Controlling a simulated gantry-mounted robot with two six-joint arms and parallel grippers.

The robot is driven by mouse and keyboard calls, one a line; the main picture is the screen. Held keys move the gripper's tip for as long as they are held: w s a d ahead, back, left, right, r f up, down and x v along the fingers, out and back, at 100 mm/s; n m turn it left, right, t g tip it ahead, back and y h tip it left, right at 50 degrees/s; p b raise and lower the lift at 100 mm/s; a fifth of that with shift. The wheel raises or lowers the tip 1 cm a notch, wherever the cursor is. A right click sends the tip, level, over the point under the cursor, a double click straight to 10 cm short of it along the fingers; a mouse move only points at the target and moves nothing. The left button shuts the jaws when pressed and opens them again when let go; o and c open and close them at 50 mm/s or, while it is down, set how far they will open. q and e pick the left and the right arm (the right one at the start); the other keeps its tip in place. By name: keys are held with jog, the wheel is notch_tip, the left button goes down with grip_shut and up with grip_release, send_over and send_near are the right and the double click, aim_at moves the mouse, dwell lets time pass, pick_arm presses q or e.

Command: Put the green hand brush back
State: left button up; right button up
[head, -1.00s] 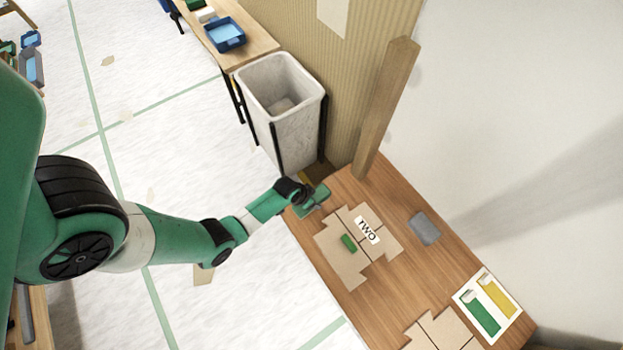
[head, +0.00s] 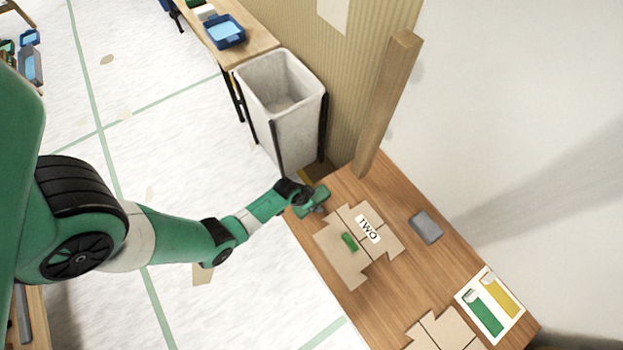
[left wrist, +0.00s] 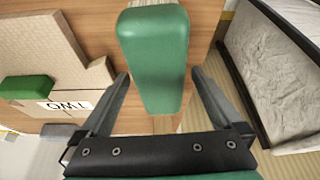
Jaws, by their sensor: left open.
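A tapered green piece, which looks like the green hand brush (left wrist: 155,55), fills the middle of the left wrist view. My left gripper (left wrist: 160,104) is open, with one dark finger on each side of the piece and a gap visible beside it. In the head view my left gripper (head: 317,209) is over the far left corner of the wooden table (head: 392,184), partly hiding the green there. A smaller green block (head: 349,242) lies on cardboard beside the "TWO" label (head: 369,229); it also shows in the left wrist view (left wrist: 28,88). My right gripper is not in view.
A white bin (head: 292,135) stands just beyond the table corner, and a wooden post (head: 388,105) rises at the table's far edge. A grey block (head: 425,227), a card with green and yellow shapes (head: 490,305) and more cardboard (head: 440,330) lie on the table.

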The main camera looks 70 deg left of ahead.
pick_arm(q)
jog(key=p+v, duration=0.6)
jog(key=v, duration=0.1)
jog(key=p+v, duration=0.3)
jog(key=v, duration=0.1)
jog(key=shift+w+r+p, duration=0.15)
jog(key=shift+w+p, duration=0.15)
jog(key=shift+p, duration=0.05)
jog(key=shift+s+d+r+p, duration=0.1)
jog(key=shift+s+r+p, duration=0.2)
jog(key=shift+p, duration=0.05)
